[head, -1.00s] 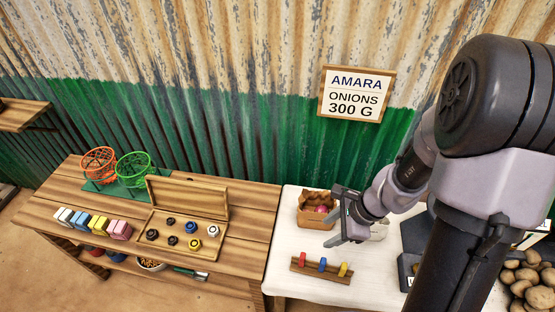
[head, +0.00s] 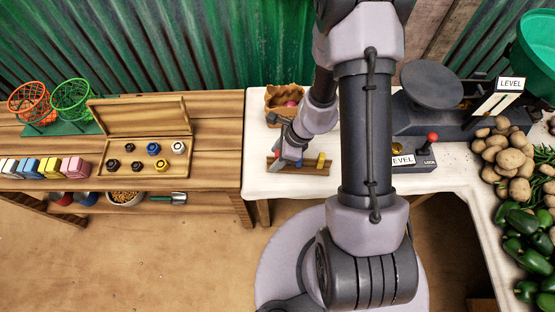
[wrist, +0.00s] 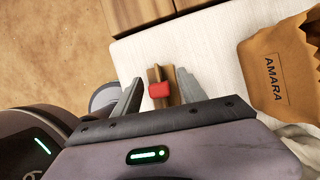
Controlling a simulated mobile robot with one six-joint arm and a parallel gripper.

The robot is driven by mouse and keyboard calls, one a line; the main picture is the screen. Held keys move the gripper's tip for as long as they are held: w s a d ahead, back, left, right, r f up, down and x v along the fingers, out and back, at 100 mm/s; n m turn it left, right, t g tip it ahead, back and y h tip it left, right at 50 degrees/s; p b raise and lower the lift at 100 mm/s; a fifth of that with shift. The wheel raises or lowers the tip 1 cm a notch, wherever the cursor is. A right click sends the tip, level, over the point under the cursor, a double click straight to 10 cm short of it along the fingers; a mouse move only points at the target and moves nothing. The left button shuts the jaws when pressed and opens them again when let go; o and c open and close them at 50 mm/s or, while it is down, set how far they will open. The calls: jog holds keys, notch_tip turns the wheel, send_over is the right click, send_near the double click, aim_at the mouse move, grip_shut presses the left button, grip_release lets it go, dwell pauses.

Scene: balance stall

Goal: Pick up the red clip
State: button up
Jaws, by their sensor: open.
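The red clip (wrist: 159,90) sits on a small wooden rack (wrist: 154,72) in the wrist view, between the two fingers of my gripper (wrist: 158,80). The fingers are open, one on each side, with a gap visible on both sides of the clip. In the head view my gripper (head: 287,157) is over the left end of the rack (head: 312,171) and mostly hides the red clip. The yellow clip (head: 320,159) stands at the rack's right end. The blue clip is largely hidden beside my gripper.
A scale (head: 430,85) and potatoes (head: 507,150) are to the right. A wooden table (head: 215,140) with an open weight box (head: 130,160) is to the left.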

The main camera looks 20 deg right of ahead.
jog(key=shift+c, duration=0.7)
jog(key=shift+f, duration=0.1)
grip_shut()
